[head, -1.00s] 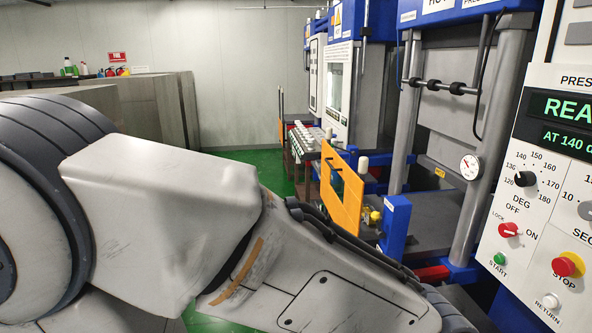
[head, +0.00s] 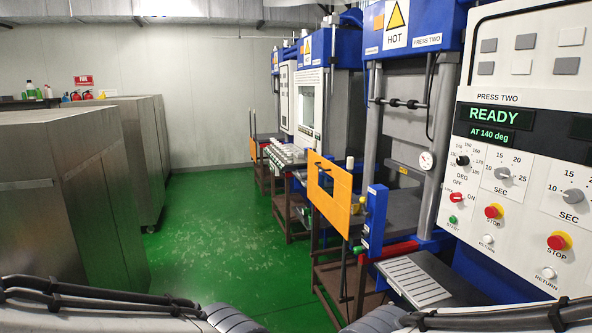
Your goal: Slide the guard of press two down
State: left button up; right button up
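Press two is the blue-topped press (head: 428,40) at the right, with grey columns and a HOT sign. A dark horizontal bar with black grips (head: 402,103) spans its columns high up, above the open work space. It looks like part of the guard, raised, but any clear panel is too hard to make out. An orange panel with a cut-out (head: 333,196) stands upright at the press's left front. My two arms show only as links along the bottom edge, well short of the press. Neither gripper is in view.
The control panel (head: 500,130) at right reads READY, AT 140 deg. A slatted grey shelf (head: 415,280) and blue post (head: 374,222) stand before the press. Other presses line up behind. Steel cabinets (head: 60,190) stand left. The green floor (head: 210,225) between is clear.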

aim_at(335, 209)
jog(key=u, duration=0.7)
jog(key=i, duration=1.25)
jog(key=u, duration=0.6)
jog(key=i, duration=1.35)
jog(key=z, duration=1)
jog(key=i, duration=0.85)
jog(key=z, duration=1.3)
jog(key=i, duration=0.3)
jog(key=z, duration=0.15)
